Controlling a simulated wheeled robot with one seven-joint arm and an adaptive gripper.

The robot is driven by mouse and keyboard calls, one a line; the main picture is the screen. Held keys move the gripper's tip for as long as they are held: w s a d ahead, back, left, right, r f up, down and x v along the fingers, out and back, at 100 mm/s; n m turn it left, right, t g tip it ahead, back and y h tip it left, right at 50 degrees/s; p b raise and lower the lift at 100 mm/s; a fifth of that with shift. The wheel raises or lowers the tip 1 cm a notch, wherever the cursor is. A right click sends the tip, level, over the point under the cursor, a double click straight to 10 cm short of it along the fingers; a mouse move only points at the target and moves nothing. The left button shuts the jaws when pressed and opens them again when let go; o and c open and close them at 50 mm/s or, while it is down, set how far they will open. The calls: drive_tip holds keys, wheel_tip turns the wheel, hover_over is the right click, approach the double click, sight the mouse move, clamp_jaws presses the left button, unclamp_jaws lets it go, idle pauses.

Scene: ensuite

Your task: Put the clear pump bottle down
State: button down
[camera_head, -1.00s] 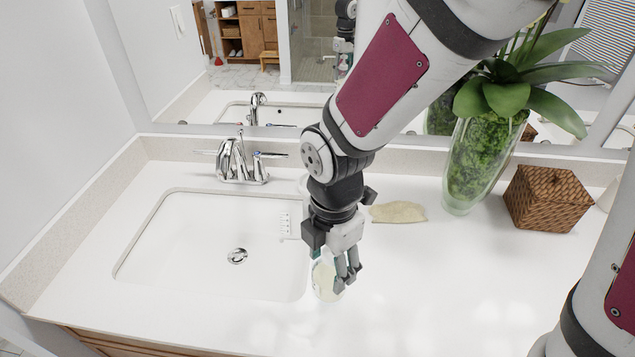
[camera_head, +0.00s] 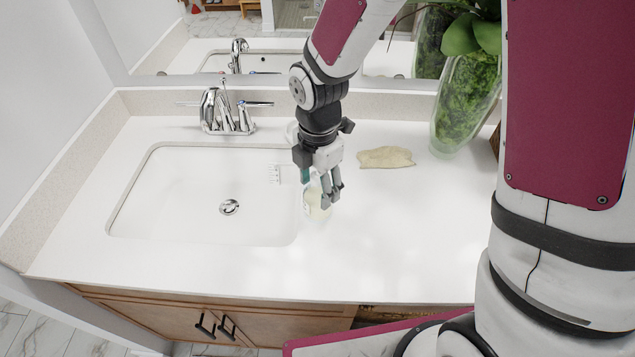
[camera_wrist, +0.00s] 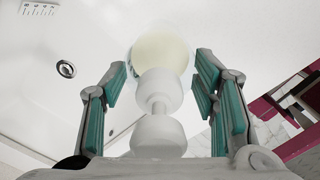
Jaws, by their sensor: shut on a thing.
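The clear pump bottle (camera_head: 318,207) is held upright at the right edge of the sink, over the white counter. It looks pale yellow inside. My gripper (camera_head: 320,190) comes down from above and is shut on it. In the wrist view the bottle's white pump top (camera_wrist: 158,118) and pale round body (camera_wrist: 160,52) sit between the green-padded fingers (camera_wrist: 160,92). The fingers hide part of the bottle in the head view. I cannot tell whether its base touches the counter.
The sink (camera_head: 170,205) lies to the left, with a chrome faucet (camera_head: 228,112) behind it. A beige flat item (camera_head: 386,157) lies behind right of the bottle. A glass plant vase (camera_head: 465,105) stands farther right. The counter in front of the vase is clear.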

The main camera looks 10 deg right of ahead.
drive_tip(key=c, duration=0.6)
unclamp_jaws()
drive_tip(key=shift+f, duration=0.1)
wheel_tip(320, 180, up, 12)
drive_tip(key=shift+s+r, duration=0.1)
drive_tip(key=shift+r, duration=0.1)
drive_tip(key=shift+s+d+r+m+t, duration=0.85)
drive_tip(key=shift+s+d+r+m, duration=1.55)
drive_tip(key=shift+m, duration=1.75)
drive_tip(key=shift+s+d+r+m+t, duration=0.9)
drive_tip(key=shift+s+d+r+m, duration=0.9)
drive_tip(key=shift+s+m, duration=1.7)
drive_tip(key=shift+s+d+r+m+t, duration=0.85)
drive_tip(key=shift+s+d+r+m, duration=1.2)
drive_tip(key=shift+m, duration=2.7)
